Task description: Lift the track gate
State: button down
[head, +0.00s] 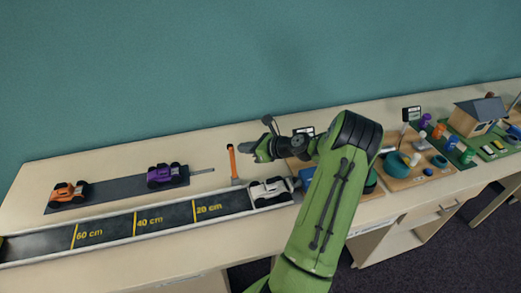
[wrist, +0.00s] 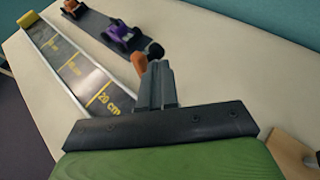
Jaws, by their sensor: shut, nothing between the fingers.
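The track gate shows as an upright orange handle (head: 233,160) with a dark top, beside the track's start end. In the wrist view the orange handle (wrist: 139,64) is just beyond my fingertips, slightly left. My gripper (head: 248,150) is just right of the handle's upper part in the head view. Its grey fingers (wrist: 157,72) are together with nothing between them. I cannot tell whether they touch the handle. The dark track (head: 165,216) has white edges and yellow 20, 40 and 60 cm marks. A white car (head: 270,190) stands at its right end. The gate's lower part is unclear.
An orange car (head: 68,194) and a purple car (head: 166,175) stand on a dark strip (head: 115,188) behind the track. Another project board (head: 403,183) and a model house (head: 479,116) are on the right. The table (head: 120,150) is clear towards the wall.

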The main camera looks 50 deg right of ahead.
jog(key=shift+w+a+f, duration=0.15)
jog(key=shift+w+a, duration=0.05)
jog(key=shift+w, duration=0.75)
jog(key=w+d+g+p, duration=0.1)
jog(key=p, duration=0.3)
jog(key=shift+w+f+m, duration=0.1)
jog(key=shift+w+m, duration=0.1)
jog(key=shift+m, duration=0.1)
jog(key=shift+s+a, duration=0.1)
jog(key=shift+s, duration=0.05)
